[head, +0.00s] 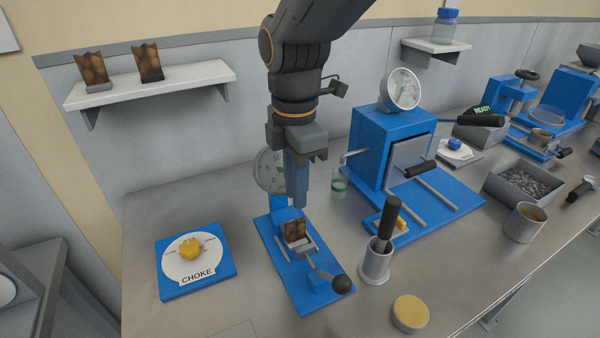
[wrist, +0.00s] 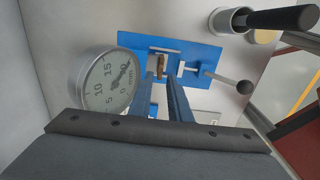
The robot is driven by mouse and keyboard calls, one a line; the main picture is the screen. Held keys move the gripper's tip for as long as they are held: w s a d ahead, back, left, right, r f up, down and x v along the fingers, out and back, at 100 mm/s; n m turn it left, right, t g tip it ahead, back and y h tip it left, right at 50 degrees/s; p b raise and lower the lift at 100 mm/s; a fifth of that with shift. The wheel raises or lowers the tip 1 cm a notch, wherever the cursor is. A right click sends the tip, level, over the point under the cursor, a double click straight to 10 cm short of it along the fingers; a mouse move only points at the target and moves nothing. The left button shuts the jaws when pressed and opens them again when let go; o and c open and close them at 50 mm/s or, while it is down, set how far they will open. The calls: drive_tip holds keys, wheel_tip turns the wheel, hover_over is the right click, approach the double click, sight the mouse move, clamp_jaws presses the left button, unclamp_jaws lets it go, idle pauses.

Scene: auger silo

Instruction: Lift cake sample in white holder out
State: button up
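A brown, mottled cake sample (head: 296,230) stands in a pale holder (head: 302,247) on the blue base of the dial-gauge device (head: 311,285). In the wrist view, the brown sample (wrist: 160,65) shows edge-on just beyond my fingertips. My gripper (head: 299,203) points down above the sample, apart from it in the head view. The wrist view shows a gap between the two blue fingers (wrist: 163,82), with nothing held. The round gauge (head: 269,172) stands behind, partly hidden by my gripper. A lever with a black ball knob (head: 341,284) is at the device's front.
Two brown samples (head: 92,69) (head: 148,63) stand on the wall shelf (head: 185,84). A blue choke dial (head: 195,262) lies left. A metal cup with a black-handled tool (head: 375,262), a yellow-topped round tin (head: 410,313) and a blue press (head: 390,145) are right.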

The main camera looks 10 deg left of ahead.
sight(295, 220)
drive_tip(key=shift+s+f+p, duration=0.15)
drive_tip(key=shift+f+p, duration=0.5)
drive_tip(key=shift+f, duration=2.95)
drive_tip(key=shift+c, duration=0.4)
clamp_jaws()
drive_tip(key=shift+s+d+p, duration=0.35)
drive_tip(key=shift+s+d, duration=0.05)
drive_tip(key=shift+s, duration=0.15)
drive_tip(key=shift+r, duration=0.1)
wheel_tip(295, 220, up, 9)
drive_tip(key=p, duration=0.7)
